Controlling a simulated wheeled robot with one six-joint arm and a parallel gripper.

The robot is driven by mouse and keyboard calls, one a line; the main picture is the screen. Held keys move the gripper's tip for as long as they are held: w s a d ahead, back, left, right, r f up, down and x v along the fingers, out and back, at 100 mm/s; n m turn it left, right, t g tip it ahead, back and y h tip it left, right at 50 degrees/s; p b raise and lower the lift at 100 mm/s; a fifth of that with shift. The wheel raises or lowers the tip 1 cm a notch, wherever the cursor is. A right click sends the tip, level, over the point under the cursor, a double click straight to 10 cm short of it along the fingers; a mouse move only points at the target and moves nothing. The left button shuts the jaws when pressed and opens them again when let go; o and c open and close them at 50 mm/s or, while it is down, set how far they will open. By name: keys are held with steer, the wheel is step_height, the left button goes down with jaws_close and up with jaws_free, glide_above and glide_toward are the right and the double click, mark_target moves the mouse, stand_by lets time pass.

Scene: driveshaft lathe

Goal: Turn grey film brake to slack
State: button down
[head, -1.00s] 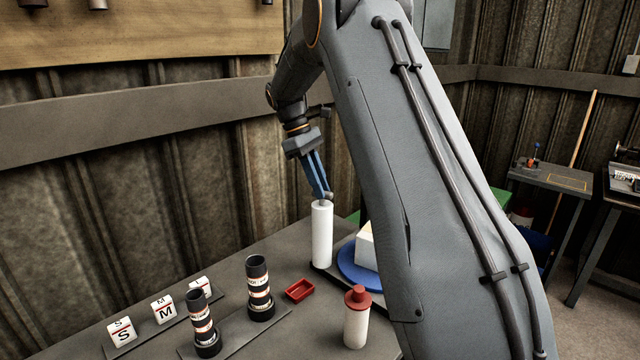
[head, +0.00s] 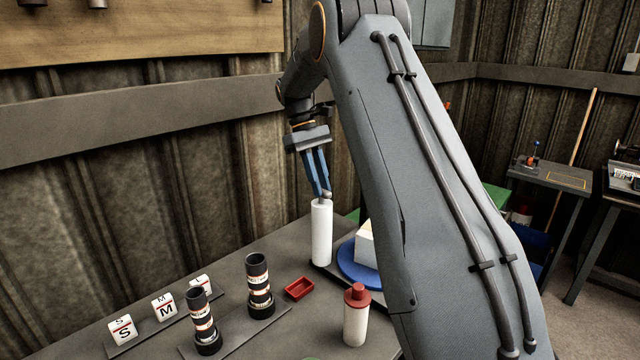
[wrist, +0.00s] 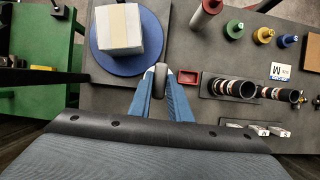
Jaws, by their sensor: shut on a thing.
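The white film roll (head: 321,235) stands upright at the back of the grey bench. The grey film brake (wrist: 160,79) is a small dark grey knob, seen in the wrist view between my two blue fingertips. My gripper (head: 323,194) is above the roll, its fingers pointing down, and is shut on the brake at the roll's top. In the wrist view my gripper (wrist: 160,72) has one finger on each side of the knob. The fingers mostly hide the brake in the head view, and its turn position cannot be read.
A blue turntable (wrist: 125,63) with a pale wrapped box (wrist: 119,29) is close beside the roll. A red tray (head: 299,288), dark labelled cylinders (head: 260,288), a red-capped bottle (head: 355,318) and lettered blocks (head: 164,307) stand nearer the front. A wall is behind the bench.

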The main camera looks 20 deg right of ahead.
steer(key=c, duration=1.6)
jaws_free()
steer(key=shift+c, duration=0.2)
steer(key=shift+r, duration=0.1)
steer(key=b+v, duration=0.2)
steer(key=v, duration=0.5)
steer(key=shift+r+b, duration=0.3)
steer(key=shift+b, duration=0.1)
steer(key=shift+w, duration=0.15)
